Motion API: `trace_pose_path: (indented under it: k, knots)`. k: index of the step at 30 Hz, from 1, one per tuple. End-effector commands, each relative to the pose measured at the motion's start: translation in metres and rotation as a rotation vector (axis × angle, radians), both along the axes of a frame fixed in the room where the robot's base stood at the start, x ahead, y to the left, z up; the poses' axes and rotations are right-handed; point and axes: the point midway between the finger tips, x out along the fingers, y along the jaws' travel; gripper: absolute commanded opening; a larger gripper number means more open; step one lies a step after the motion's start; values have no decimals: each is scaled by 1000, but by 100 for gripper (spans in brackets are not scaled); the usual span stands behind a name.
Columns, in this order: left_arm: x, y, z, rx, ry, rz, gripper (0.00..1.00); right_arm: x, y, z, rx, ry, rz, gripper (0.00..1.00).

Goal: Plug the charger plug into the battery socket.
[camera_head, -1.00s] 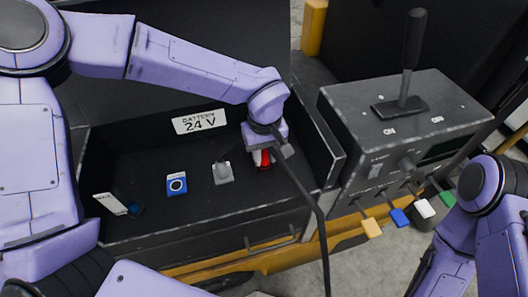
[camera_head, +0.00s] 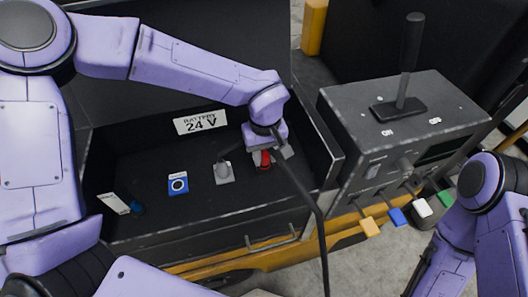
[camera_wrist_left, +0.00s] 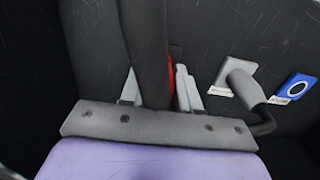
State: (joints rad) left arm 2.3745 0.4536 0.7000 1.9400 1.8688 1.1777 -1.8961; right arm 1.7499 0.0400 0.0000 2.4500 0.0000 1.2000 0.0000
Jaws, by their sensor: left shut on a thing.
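My left gripper (camera_head: 264,158) is low over the right part of the dark battery compartment, shut on the charger plug, which is mostly hidden. A thick black cable (camera_head: 304,192) runs from it toward the front. A red part (camera_head: 265,159) shows at the fingertips, and in the left wrist view red (camera_wrist_left: 171,84) shows between the fingers beside the cable. I cannot tell whether this red is plug or socket, or whether they touch. The "BATTERY 24 V" label (camera_head: 200,122) is on the back wall. My right gripper is out of view.
Left of my gripper are a grey fitting (camera_head: 223,173) with a dark lead and a blue plate (camera_head: 178,183) with a ring. A control box (camera_head: 400,115) with a tall lever and coloured tabs stands right. The compartment's right wall (camera_head: 318,145) is close to my gripper.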

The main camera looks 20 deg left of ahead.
Motion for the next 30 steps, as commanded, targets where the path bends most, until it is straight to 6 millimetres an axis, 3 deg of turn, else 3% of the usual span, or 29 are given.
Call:
trace_pose_path:
  k: [25,26,27,28,30]
  knots:
    - [0,0,-12,-1,0,0,0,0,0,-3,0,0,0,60]
    - [0,0,-12,-1,-1,0,34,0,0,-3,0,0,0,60]
    - [0,0,-12,-1,-1,0,47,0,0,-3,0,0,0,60]
    - [0,0,-12,-1,-1,0,57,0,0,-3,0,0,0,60]
    - [0,0,-12,-1,-1,0,61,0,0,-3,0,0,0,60]
